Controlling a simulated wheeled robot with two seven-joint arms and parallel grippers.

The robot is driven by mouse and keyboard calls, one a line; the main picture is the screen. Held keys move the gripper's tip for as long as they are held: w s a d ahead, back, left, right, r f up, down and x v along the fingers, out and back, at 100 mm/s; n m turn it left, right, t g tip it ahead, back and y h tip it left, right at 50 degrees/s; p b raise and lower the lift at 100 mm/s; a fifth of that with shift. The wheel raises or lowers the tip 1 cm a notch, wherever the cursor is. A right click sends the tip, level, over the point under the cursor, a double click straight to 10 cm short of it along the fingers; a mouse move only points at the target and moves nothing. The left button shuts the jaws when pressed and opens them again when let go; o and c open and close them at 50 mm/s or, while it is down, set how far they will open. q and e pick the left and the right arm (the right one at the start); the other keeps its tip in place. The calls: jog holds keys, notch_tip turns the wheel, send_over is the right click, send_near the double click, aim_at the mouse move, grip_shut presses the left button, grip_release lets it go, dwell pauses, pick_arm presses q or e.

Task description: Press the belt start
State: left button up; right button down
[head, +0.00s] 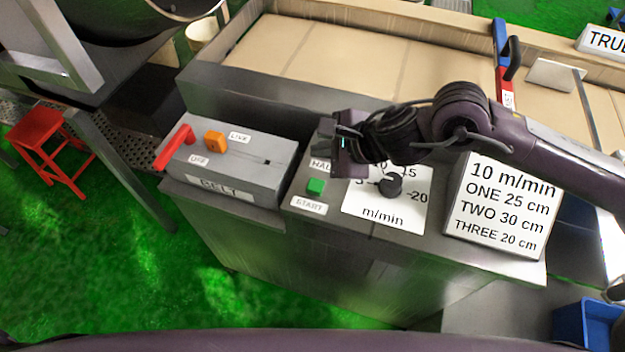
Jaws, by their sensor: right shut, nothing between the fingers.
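The green start button (316,186) stands on the grey console top, above a white START label (309,205). My right gripper (330,150) is shut and empty. In the picture it is just above and slightly right of the green button, and it covers part of the HALT label (320,165) and whatever is behind it. I cannot tell how high it is over the console. No contact with the green button shows. My left gripper is not in view.
A black speed knob (390,185) on a white m/min dial is right of the button. Left is a grey BELT box (230,172) with a red lever (174,147) and orange knob (215,141). A sign board (503,207) stands at right. The belt (320,50) runs behind.

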jog(key=b, duration=0.5)
send_over(320, 186)
notch_tip(320, 186, down, 8)
jog(key=shift+r, duration=0.1)
jog(key=shift+f+b, duration=0.35)
jog(key=shift+f, duration=0.15)
dwell(1.6)
jog(key=shift+f+b, duration=0.4)
jog(key=shift+b, duration=0.4)
